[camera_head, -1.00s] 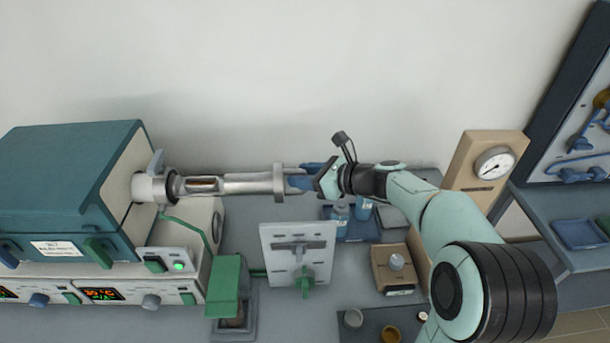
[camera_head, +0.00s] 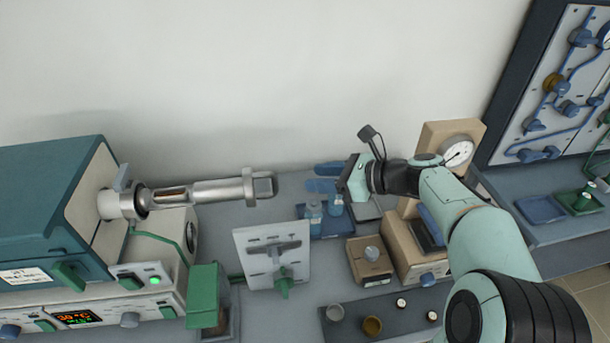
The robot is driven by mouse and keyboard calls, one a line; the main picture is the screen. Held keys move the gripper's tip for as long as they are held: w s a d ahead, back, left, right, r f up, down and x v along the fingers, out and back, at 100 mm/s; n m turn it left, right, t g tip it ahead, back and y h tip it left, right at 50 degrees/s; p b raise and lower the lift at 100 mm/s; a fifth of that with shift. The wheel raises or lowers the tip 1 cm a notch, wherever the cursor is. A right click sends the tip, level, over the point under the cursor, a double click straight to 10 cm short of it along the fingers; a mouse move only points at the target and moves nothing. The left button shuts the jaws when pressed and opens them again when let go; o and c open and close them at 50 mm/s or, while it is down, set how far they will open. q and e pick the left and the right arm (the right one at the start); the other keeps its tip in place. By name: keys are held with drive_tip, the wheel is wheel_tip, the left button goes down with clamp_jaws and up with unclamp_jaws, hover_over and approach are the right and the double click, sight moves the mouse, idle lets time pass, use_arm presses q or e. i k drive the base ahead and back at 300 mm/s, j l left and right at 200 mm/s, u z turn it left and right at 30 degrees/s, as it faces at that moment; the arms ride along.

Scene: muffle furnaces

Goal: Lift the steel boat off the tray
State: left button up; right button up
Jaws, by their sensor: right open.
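My right gripper (camera_head: 320,178) is open, its blue fingers pointing left. It is empty and apart from the end fitting (camera_head: 262,185) of the metal tube. The tube (camera_head: 215,191) sticks out of the teal furnace at the left, and a slot in it shows something brownish inside. A dark tray (camera_head: 402,312) at the bottom carries a grey cup (camera_head: 335,312), a brass-coloured cup (camera_head: 372,326) and small white-topped pieces. I cannot tell for certain which thing is the steel boat. My left gripper is not in view.
Blue-capped bottles (camera_head: 314,212) stand in a blue rack below my right gripper. A white upright panel (camera_head: 272,255), a green device (camera_head: 203,297) and a tan box with a knob (camera_head: 371,260) stand on the bench. A gauge (camera_head: 457,152) stands behind my right arm.

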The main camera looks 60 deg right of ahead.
sight(174, 194)
drive_tip(key=k+j, duration=0.1)
drive_tip(key=j, duration=0.35)
drive_tip(key=k+j, duration=0.15)
drive_tip(key=j, duration=0.35)
drive_tip(key=k+j, duration=0.1)
drive_tip(key=j, duration=0.35)
